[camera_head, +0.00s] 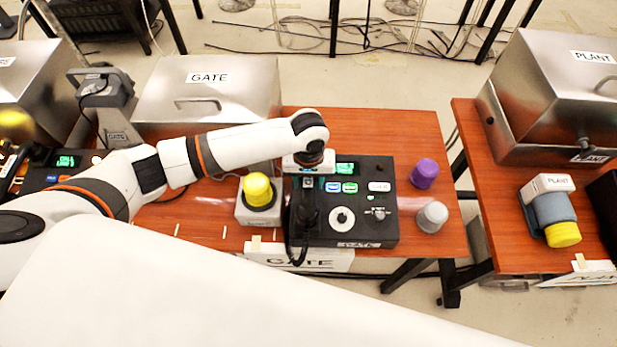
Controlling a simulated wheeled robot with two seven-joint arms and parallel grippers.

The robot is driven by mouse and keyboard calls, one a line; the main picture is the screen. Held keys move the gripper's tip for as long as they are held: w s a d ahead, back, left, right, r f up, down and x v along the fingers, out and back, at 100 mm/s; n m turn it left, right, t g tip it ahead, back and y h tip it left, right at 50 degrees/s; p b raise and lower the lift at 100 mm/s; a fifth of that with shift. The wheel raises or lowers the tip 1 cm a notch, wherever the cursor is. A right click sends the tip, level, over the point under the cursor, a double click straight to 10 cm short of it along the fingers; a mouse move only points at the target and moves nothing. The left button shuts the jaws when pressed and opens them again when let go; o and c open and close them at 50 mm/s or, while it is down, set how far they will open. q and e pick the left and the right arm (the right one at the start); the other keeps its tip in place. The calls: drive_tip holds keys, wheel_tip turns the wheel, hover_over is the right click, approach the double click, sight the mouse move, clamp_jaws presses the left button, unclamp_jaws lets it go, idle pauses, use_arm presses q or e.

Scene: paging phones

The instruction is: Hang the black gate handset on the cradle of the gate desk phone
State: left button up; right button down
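The gate desk phone (350,229) is a black box with lit green and blue displays, on the brown table behind a white GATE sign. The black gate handset (304,217) shows as a dark shape over the phone's left part, with a dark cord (291,243) at its lower left. The cradle cannot be made out under it. My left gripper (308,184) points down directly above the handset's far end. Its fingertips are small and dark against the phone, so its hold on the handset is unclear. My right gripper is not in view.
A yellow-topped grey box (258,207) stands left of the phone. Purple (424,173) and grey (432,216) knobs stand to its right. A metal GATE case (210,100) is behind. A gap separates the PLANT table (500,225) at right.

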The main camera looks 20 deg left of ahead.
use_arm(q)
drive_tip(key=shift+o, duration=0.5)
wheel_tip(320, 180, up, 12)
drive_tip(key=shift+r+b, duration=0.2)
drive_tip(key=shift+b, duration=0.15)
idle(0.4)
